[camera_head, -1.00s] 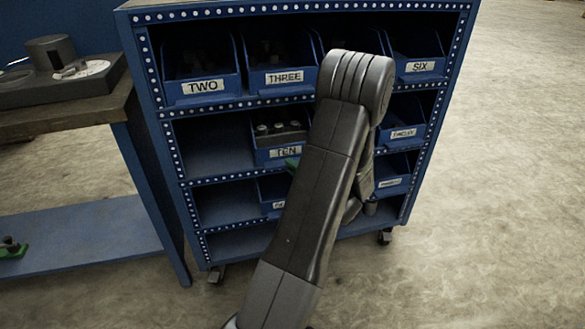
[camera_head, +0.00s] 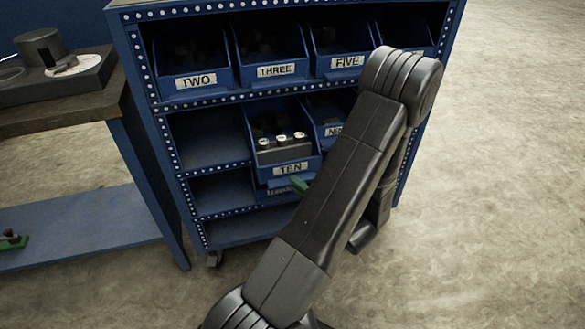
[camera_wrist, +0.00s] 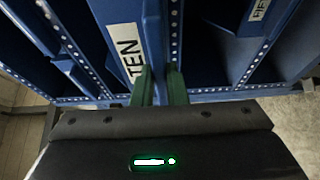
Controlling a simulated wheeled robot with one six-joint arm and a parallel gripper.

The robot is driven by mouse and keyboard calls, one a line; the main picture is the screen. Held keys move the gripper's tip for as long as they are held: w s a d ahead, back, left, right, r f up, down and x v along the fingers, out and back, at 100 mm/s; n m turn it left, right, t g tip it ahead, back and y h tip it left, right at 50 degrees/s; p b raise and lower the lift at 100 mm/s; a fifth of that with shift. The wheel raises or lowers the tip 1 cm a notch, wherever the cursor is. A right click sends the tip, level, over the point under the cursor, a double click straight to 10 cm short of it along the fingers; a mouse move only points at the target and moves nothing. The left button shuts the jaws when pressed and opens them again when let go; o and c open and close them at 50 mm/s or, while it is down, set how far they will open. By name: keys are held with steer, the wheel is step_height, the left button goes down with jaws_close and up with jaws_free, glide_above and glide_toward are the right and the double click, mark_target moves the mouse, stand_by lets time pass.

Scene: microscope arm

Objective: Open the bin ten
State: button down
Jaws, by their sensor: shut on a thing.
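The bin labelled TEN (camera_head: 292,169) is a blue open-topped bin in the middle row of the blue rack. It sticks out forward of the rack front and holds several white-capped items in a dark block. In the wrist view its TEN label (camera_wrist: 130,50) is just ahead of my fingers. My gripper (camera_head: 300,184) has green fingers, at the bin's lower front edge just below the label. In the wrist view the green fingers (camera_wrist: 160,82) are close together against the bin's front edge, shut on it. My arm hides part of the rack's right side.
The blue rack (camera_head: 163,110) holds other bins: TWO (camera_head: 197,80), THREE (camera_head: 276,70) and FIVE (camera_head: 346,62) are above. A bin (camera_head: 334,130) sits right of TEN, its label partly hidden. A workbench (camera_head: 75,112) stands at left. The floor (camera_head: 500,180) at right is clear.

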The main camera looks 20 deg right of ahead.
steer(key=shift+s+p, duration=0.3)
steer(key=shift+s, duration=1.3)
steer(key=c, duration=1.4)
jaws_free()
steer(key=shift+c, duration=0.2)
steer(key=shift+d, duration=0.1)
steer(key=p+v, duration=0.2)
steer(key=v, duration=1.1)
steer(key=shift+s+d+p, duration=0.2)
steer(key=shift+s+p, duration=0.1)
steer(key=shift+s, duration=0.05)
steer(key=shift+w+a, duration=0.1)
steer(key=b+x, duration=0.2)
steer(key=x, duration=1.1)
steer(key=shift+w+a+b, duration=0.15)
steer(key=shift+w+b, duration=0.15)
